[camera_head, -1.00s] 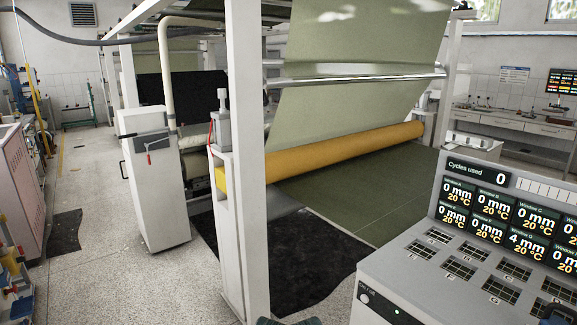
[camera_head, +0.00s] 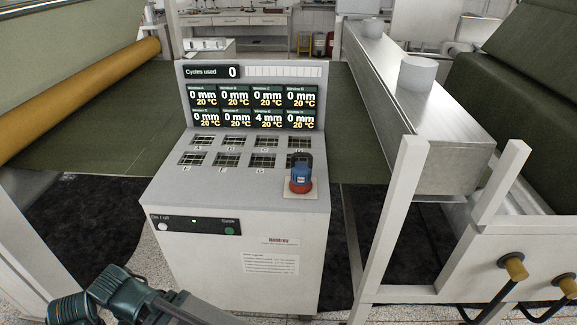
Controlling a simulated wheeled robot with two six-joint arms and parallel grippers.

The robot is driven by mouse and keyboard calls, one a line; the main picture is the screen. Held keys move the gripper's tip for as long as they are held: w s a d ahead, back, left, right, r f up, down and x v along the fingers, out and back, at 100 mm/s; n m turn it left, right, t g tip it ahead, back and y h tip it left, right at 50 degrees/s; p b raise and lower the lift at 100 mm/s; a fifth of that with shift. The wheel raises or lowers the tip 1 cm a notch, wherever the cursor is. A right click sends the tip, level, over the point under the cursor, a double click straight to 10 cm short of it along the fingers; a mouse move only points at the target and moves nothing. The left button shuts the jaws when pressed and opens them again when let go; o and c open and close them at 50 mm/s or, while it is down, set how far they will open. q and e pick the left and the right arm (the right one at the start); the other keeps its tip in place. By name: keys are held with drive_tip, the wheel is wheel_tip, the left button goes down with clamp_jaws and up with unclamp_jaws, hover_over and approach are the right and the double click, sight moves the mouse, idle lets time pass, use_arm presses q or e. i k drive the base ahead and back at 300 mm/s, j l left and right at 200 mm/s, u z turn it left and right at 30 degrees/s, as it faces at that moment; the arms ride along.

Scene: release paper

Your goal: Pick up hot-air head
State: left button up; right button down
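What looks like the hot-air head (camera_head: 300,175) is a small blue and red unit with a dark top. It stands upright at the right front corner of the console's top, on a pale square, and partly covers the right-hand grille openings. Nothing of mine touches it. Dark teal links of my arm show at the bottom left of the view, well apart from the head. I cannot make out any gripper fingers there. No right gripper shows.
The white console (camera_head: 240,245) has a display panel (camera_head: 250,105) and rows of grille openings on top. A white post (camera_head: 393,225) and a metal beam (camera_head: 430,135) stand to its right. A yellow roller (camera_head: 75,95) is at left. Dark mats lie on the floor.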

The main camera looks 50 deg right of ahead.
sight(301, 182)
drive_tip(key=z, duration=0.4)
drive_tip(key=l+z, duration=0.15)
drive_tip(key=z, duration=0.7)
drive_tip(key=i+z, duration=0.1)
drive_tip(key=z, duration=0.35)
